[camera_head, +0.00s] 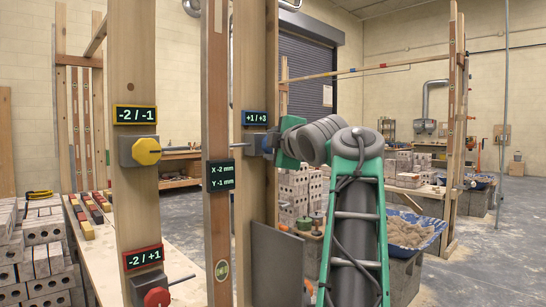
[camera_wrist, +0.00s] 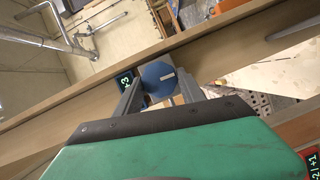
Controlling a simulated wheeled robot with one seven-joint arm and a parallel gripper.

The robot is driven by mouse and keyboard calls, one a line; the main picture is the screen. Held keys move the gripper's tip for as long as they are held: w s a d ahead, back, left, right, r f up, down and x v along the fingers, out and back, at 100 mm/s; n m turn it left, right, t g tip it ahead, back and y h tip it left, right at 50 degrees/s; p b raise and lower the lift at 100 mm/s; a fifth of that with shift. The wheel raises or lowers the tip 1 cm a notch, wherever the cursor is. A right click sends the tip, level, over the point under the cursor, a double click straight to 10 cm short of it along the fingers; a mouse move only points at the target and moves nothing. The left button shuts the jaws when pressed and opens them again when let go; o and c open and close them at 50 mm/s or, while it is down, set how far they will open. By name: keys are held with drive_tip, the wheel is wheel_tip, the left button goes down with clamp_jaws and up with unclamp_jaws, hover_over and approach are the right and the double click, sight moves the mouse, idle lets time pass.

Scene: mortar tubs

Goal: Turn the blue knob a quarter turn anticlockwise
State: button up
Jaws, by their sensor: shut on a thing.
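The blue knob (camera_wrist: 157,72) sits on a wooden post and shows between my fingers in the wrist view. A short pale mark on its face points to the right there. My gripper (camera_wrist: 160,85) is shut on it, one finger on each side. In the head view the blue knob (camera_head: 268,143) is mostly hidden by my gripper (camera_head: 278,145), which reaches it from the right. A blue-edged display (camera_head: 255,117) above it reads +1 / +3. A central display (camera_head: 219,175) reads X -2 mm, Y -1 mm.
A yellow knob (camera_head: 147,151) under a -2 / -1 display and a red knob (camera_head: 157,298) under a -2 / +1 display are on the left post. A dark panel (camera_head: 278,262) stands below the blue knob. Brick stacks (camera_head: 40,255) and a blue tub (camera_head: 428,222) stand around.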

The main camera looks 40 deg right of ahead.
drive_tip(key=shift+n, duration=0.3)
drive_tip(key=o, duration=1.4)
drive_tip(key=v, duration=0.7)
drive_tip(key=shift+s+a+f, duration=0.1)
drive_tip(key=shift+s+a, duration=0.1)
drive_tip(key=shift+s, duration=0.15)
